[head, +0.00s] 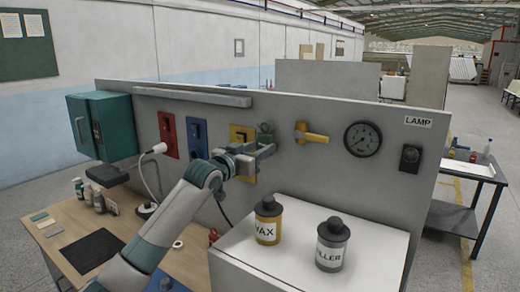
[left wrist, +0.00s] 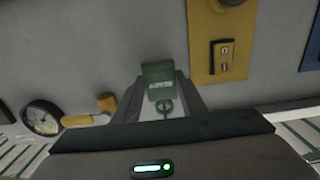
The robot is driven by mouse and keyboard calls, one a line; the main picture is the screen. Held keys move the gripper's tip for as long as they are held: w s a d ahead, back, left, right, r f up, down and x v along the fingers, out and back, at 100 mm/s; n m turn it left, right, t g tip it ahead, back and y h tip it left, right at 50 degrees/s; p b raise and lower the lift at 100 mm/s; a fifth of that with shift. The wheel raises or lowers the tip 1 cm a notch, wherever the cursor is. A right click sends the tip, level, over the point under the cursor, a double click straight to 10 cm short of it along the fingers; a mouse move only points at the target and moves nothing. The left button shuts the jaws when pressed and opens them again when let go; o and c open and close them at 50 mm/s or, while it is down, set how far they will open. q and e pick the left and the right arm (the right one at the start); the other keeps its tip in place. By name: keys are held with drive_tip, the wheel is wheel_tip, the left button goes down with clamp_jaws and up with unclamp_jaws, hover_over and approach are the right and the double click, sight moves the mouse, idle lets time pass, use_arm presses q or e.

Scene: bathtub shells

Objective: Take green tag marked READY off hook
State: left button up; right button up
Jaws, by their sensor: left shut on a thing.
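The green tag (left wrist: 159,74) shows between the fingertips of my left gripper (left wrist: 160,92) in the left wrist view, its READY lettering upside down. A small ring (left wrist: 165,107) shows beside the tag, between the fingers. In the head view my left gripper (head: 268,151) is at the grey panel, right by the yellow plate, with the green tag (head: 265,130) at its fingers. The gripper is shut on the tag. I cannot make out the hook or tell whether the tag still hangs on it. My right gripper is not in view.
The grey panel (head: 300,112) carries a yellow plate (left wrist: 222,45), a yellow-handled valve (head: 312,135), a gauge (head: 362,139) and a LAMP switch (head: 410,157). WAX (head: 267,222) and FILLER (head: 332,246) cans stand on a white box top (head: 295,275) below right.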

use_arm(q)
drive_tip(key=shift+r+p, duration=0.6)
drive_tip(key=shift+r, duration=0.45)
drive_tip(key=shift+a, duration=0.1)
drive_tip(key=p+v, duration=0.2)
drive_tip(key=v, duration=0.5)
drive_tip(key=shift+f, duration=0.2)
idle(1.4)
drive_tip(key=shift+s, duration=0.25)
drive_tip(key=shift+a, duration=0.1)
